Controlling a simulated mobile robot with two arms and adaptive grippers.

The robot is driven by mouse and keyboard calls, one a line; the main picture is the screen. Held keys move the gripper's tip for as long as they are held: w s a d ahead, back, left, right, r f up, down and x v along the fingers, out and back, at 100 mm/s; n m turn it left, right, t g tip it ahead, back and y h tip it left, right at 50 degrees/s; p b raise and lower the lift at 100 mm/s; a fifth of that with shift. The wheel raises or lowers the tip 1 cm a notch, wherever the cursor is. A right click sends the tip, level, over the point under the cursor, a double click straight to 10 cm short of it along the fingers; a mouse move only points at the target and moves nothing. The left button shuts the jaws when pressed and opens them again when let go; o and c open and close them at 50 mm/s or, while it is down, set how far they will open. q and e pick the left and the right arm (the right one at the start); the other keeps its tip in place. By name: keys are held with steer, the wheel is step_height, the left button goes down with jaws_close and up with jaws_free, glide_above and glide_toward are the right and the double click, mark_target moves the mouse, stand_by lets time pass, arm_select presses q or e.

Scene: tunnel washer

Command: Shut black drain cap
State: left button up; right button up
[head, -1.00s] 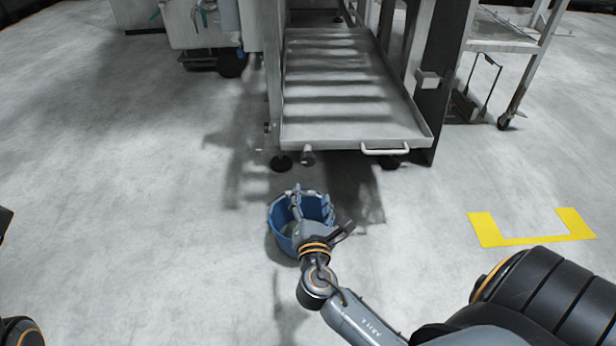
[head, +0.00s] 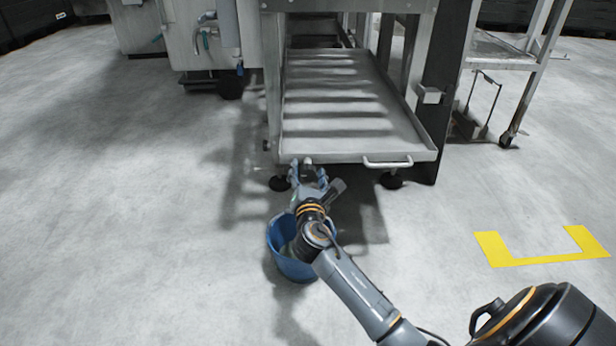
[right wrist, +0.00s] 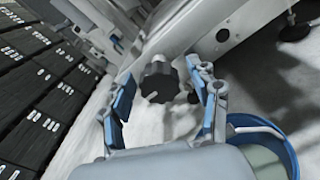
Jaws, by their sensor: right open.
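The black drain cap (right wrist: 158,82) is a ribbed, knob-like piece under the machine's edge in the right wrist view. It lies between the two blue-padded fingers of my right gripper (right wrist: 162,92), a little beyond them, with gaps on both sides. In the head view my right gripper (head: 309,174) is open at the front left corner of the metal tray (head: 345,150), and it hides most of the cap there. My left gripper is out of view.
A blue bucket (head: 290,265) stands on the floor beneath my right forearm; its rim also shows in the right wrist view (right wrist: 283,140). Black machine feet (head: 391,181) stand under the tray. A yellow floor marking (head: 540,260) is at right. The left floor is clear.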

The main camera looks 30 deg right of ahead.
steer(key=shift+w+d, duration=0.1)
steer(key=shift+w, duration=0.05)
steer(key=c, duration=1.2)
